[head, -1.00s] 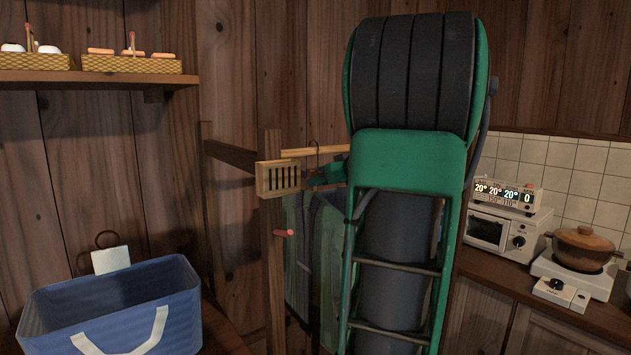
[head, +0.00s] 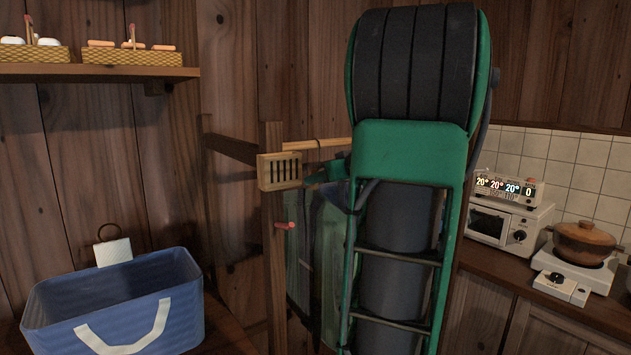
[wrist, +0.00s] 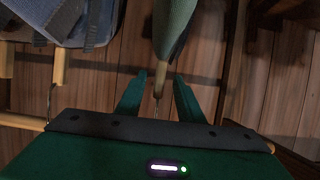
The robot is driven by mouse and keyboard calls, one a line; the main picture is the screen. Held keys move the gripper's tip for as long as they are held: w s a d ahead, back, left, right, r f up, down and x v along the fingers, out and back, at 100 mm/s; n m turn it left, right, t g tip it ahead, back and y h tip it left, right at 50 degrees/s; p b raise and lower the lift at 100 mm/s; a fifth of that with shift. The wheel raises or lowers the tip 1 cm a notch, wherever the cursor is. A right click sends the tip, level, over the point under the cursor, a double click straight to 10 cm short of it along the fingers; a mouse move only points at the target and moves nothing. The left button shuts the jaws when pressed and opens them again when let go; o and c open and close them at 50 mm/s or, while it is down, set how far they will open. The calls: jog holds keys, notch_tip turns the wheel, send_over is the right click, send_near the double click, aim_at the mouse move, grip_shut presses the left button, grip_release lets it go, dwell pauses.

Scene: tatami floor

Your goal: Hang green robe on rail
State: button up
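The green robe (wrist: 174,25) hangs from a wooden hanger, its neck between my gripper's fingers in the wrist view. My gripper (wrist: 159,80) has its two green fingers apart, with a visible gap on each side of the hanger neck. The metal hook runs toward my palm, which hides its upper end, so I cannot tell whether it sits over the rail. The wooden rail (wrist: 22,121) runs behind my palm. In the head view my gripper (head: 318,178) is just below the rail (head: 312,144), and my arm covers much of the robe (head: 332,245).
Blue-grey garments (wrist: 80,22) hang on the rail beside the robe. A slatted wooden block (head: 279,171) and a post with a red peg (head: 286,225) stand near the gripper. A blue basket (head: 115,305) is at lower left. A counter with a pot (head: 585,238) is at right.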

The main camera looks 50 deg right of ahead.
jog(key=v, duration=1)
jog(key=shift+s+a, duration=0.15)
jog(key=shift+s, duration=0.15)
jog(key=shift+r, duration=0.1)
